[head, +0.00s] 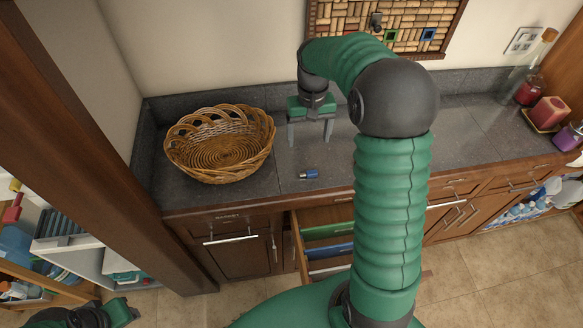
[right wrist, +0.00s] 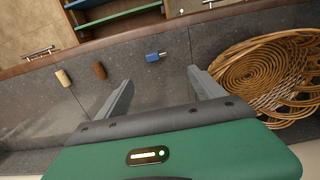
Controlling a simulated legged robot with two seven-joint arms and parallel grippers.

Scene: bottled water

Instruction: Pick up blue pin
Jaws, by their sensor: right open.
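The blue pin (head: 308,174) is a small blue piece with a pale metallic end. It lies on its side on the dark grey counter near the front edge. It also shows in the right wrist view (right wrist: 153,57), beyond my fingertips. My right gripper (head: 309,141) is over the counter behind the pin, fingers down, open and empty. In the right wrist view its two fingers (right wrist: 160,78) are spread, with the pin apart from them. Part of my left arm shows at the bottom left of the head view; its jaws are not clear.
A wicker basket (head: 222,145) stands on the counter left of the pin. A beige cork-like piece (right wrist: 63,77) and a brown one (right wrist: 98,70) lie nearby. An open drawer (head: 325,226) juts out below the counter. A candle (head: 548,113) and a bottle stand far right.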

